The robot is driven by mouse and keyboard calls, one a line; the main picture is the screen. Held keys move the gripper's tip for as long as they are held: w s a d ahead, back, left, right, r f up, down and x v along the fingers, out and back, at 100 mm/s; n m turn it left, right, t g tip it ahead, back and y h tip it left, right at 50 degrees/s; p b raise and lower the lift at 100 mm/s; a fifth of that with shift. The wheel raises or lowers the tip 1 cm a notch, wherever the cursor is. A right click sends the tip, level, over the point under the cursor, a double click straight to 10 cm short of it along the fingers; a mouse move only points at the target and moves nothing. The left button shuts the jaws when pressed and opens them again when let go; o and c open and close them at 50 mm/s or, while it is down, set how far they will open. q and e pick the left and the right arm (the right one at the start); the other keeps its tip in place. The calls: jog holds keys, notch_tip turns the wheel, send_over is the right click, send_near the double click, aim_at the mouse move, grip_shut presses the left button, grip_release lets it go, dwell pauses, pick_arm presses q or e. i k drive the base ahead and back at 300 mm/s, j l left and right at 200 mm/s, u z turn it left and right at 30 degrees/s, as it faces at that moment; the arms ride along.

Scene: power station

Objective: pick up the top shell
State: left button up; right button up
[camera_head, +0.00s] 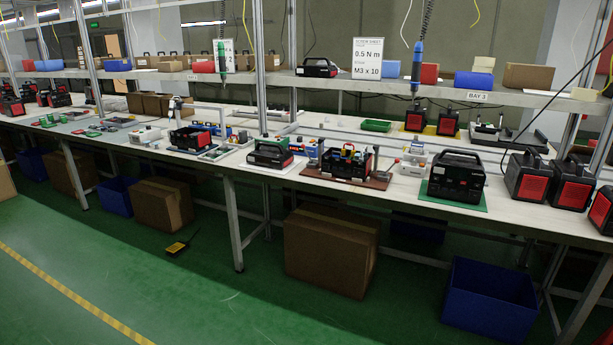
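No gripper of mine shows in this view. Further right, a black unit with a handle (455,180) stands on a green mat (480,204) near the front edge. Another black handled piece (317,67) lies on the upper shelf.
The long white workbench (400,196) carries several finished black and red units (527,176) at the right. Cardboard boxes (328,250) and a blue bin (490,300) sit under it. A yellow and black item (178,247) lies on the green floor. The floor in front is otherwise clear.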

aim_at(266, 156)
jog(key=i+j+z, duration=0.2)
jog(key=i+z, duration=0.2)
jog(key=i, duration=0.2)
jog(key=i+j+z, duration=0.1)
jog(key=i+j, duration=0.15)
jog(key=i+j+z, duration=0.15)
jog(key=i+j, duration=0.15)
jog(key=i+j+z, duration=0.1)
jog(key=i+j, duration=0.2)
jog(key=i+j+z, duration=0.1)
jog(key=i+j, duration=0.25)
jog(key=i+j+z, duration=0.25)
jog(key=i+j, duration=0.25)
jog(key=j, duration=0.25)
jog(key=i+j+z, duration=0.1)
jog(key=i+j, duration=0.15)
jog(key=j, duration=0.15)
jog(key=i+j+z, duration=0.15)
jog(key=j, duration=0.3)
